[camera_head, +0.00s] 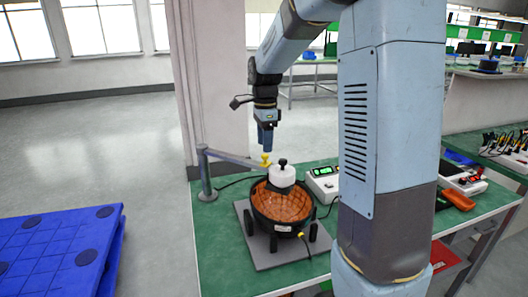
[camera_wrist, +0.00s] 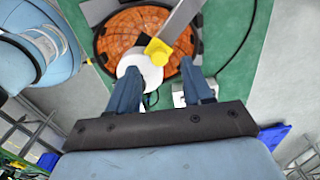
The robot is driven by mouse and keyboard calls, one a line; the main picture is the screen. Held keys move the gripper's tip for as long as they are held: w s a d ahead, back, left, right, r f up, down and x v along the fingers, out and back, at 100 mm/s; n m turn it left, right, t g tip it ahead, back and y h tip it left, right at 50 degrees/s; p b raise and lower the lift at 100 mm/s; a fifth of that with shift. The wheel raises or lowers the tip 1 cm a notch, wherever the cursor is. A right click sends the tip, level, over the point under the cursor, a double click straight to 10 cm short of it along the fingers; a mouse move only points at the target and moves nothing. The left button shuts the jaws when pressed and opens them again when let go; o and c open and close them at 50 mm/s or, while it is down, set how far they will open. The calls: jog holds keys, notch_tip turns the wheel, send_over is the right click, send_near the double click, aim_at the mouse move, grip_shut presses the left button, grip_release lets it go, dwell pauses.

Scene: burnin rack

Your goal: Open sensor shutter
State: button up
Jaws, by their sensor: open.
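A grey swing bar (camera_head: 232,157) reaches from a post on the green bench and carries a yellow knob (camera_head: 266,159) at its end. A white round cap with a black knob (camera_head: 281,175) sits beside it, over a black round fixture with an orange inside (camera_head: 280,207). I cannot tell for certain which part is the shutter. My gripper (camera_head: 266,148) points down just above the yellow knob. In the wrist view my gripper (camera_wrist: 160,69) is open, with the yellow knob (camera_wrist: 157,51) and part of the white cap (camera_wrist: 140,68) seen between and beyond the fingertips. Nothing is held.
The fixture stands on a grey plate (camera_head: 265,255) on the green bench (camera_head: 215,240). A white instrument box (camera_head: 322,183) with a green display is right of it. Cables run around the fixture. A blue pallet (camera_head: 60,250) lies left, with open floor behind it.

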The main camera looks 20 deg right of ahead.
aim_at(265, 155)
jog(key=shift+f, duration=1.9)
grip_shut()
